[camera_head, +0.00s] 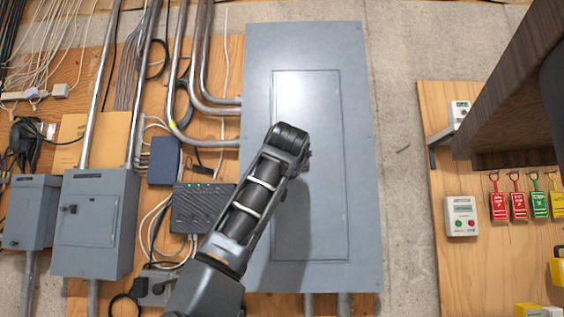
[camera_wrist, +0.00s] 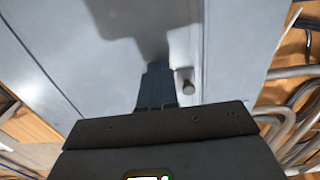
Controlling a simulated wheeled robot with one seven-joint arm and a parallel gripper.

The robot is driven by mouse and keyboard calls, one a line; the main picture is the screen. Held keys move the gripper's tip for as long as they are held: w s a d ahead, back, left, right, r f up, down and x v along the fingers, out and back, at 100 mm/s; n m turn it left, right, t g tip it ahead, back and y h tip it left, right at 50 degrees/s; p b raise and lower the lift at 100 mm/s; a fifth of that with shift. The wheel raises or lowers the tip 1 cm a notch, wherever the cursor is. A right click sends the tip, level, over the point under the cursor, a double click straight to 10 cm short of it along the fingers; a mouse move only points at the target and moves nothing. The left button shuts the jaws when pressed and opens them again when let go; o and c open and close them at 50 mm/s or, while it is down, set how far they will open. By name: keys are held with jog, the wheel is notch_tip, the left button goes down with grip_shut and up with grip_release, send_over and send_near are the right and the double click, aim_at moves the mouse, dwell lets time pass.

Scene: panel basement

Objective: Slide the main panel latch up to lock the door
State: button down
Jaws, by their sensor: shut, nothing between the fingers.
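The grey main panel (camera_head: 348,120) is mounted upright on the wall, and its inset door (camera_head: 322,200) lies flush in the frame, looking closed. My arm crosses in front of the door's left side and hides the latch and my fingers in the head view. In the wrist view, my gripper (camera_wrist: 157,84) is shut and empty, its fingers pointing at the grey panel face (camera_wrist: 110,60). A small round-ended grey latch knob (camera_wrist: 185,82) sticks out just right of the fingertips. A narrow gap seems to separate them; contact cannot be told.
A black router box (camera_head: 195,208) and grey switch boxes (camera_head: 95,220) are left of the panel, with metal conduits (camera_head: 207,132) above. A dark wooden shelf (camera_head: 520,75) juts in at upper right. Bare concrete (camera_head: 402,190) lies right of the panel.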

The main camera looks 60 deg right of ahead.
jog(key=shift+r+p, duration=0.5)
jog(key=shift+r, duration=0.15)
jog(key=shift+f, duration=0.25)
dwell(0.7)
jog(key=v, duration=0.7)
dwell(0.5)
jog(key=shift+f, duration=0.1)
dwell(0.4)
